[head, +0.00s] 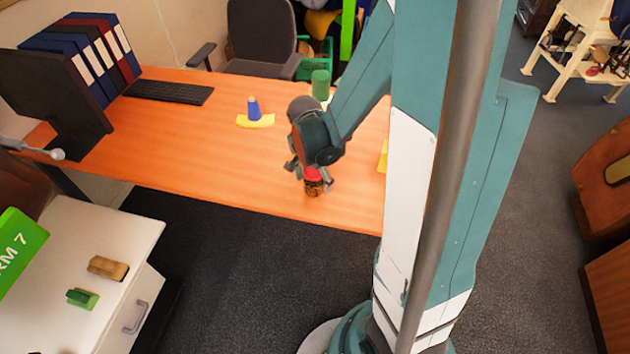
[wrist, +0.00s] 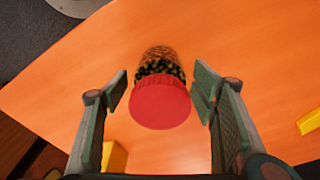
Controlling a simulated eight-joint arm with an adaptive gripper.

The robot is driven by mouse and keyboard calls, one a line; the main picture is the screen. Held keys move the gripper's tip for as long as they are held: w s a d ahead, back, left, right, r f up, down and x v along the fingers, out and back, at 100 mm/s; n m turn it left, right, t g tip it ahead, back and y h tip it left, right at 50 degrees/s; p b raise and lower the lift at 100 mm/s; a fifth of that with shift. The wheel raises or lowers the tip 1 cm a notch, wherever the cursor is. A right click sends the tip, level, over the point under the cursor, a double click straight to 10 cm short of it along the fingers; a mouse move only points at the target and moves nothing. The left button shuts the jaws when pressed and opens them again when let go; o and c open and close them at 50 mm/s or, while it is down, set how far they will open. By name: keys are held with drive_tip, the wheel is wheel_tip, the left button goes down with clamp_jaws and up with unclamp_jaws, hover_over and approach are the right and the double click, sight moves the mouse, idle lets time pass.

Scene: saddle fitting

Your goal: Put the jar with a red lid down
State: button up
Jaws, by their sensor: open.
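The jar with a red lid (wrist: 160,103) stands on the orange desk between the two fingers of my gripper (wrist: 160,92) in the wrist view. Its red lid faces the camera, and dark and yellowish contents show through the glass below. The fingers are open, with a gap on each side of the jar. In the head view the jar (head: 313,187) is near the front edge of the desk, under my gripper (head: 311,175), which partly hides it.
On the desk (head: 190,150) are a blue cone-like piece (head: 253,108) on a yellow base (head: 256,121), a green cylinder (head: 320,85), a keyboard (head: 168,91), binders (head: 85,50) and a monitor (head: 55,100). A yellow piece (head: 383,158) is partly hidden by my arm. The desk left of the jar is clear.

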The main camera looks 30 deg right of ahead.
drive_tip(key=shift+s+a+r+p, duration=0.15)
drive_tip(key=shift+r+p, duration=0.3)
drive_tip(key=shift+r, duration=1.25)
drive_tip(key=shift+a+r+p, duration=0.25)
drive_tip(key=shift+r+p, duration=0.15)
drive_tip(key=shift+r, duration=1.3)
drive_tip(key=shift+s+a+r+p, duration=0.15)
drive_tip(key=shift+r+p, duration=0.3)
drive_tip(key=shift+r, duration=1.25)
drive_tip(key=shift+w+a+r, duration=0.1)
drive_tip(key=shift+r, duration=0.05)
drive_tip(key=shift+a+r+n, duration=0.25)
drive_tip(key=shift+r+n, duration=0.15)
drive_tip(key=shift+r, duration=0.1)
drive_tip(key=s+a+r+n+t, duration=0.3)
drive_tip(key=s+a+r+n, duration=0.2)
drive_tip(key=r+n, duration=0.2)
drive_tip(key=s+a+r+n+t+y, duration=0.1)
drive_tip(key=s+a+r+n+t, duration=0.2)
drive_tip(key=a+r+n, duration=0.3)
drive_tip(key=shift+s+a+r+n+t, duration=0.2)
drive_tip(key=shift+s+r+n+t, duration=0.45)
drive_tip(key=shift+r, duration=1.45)
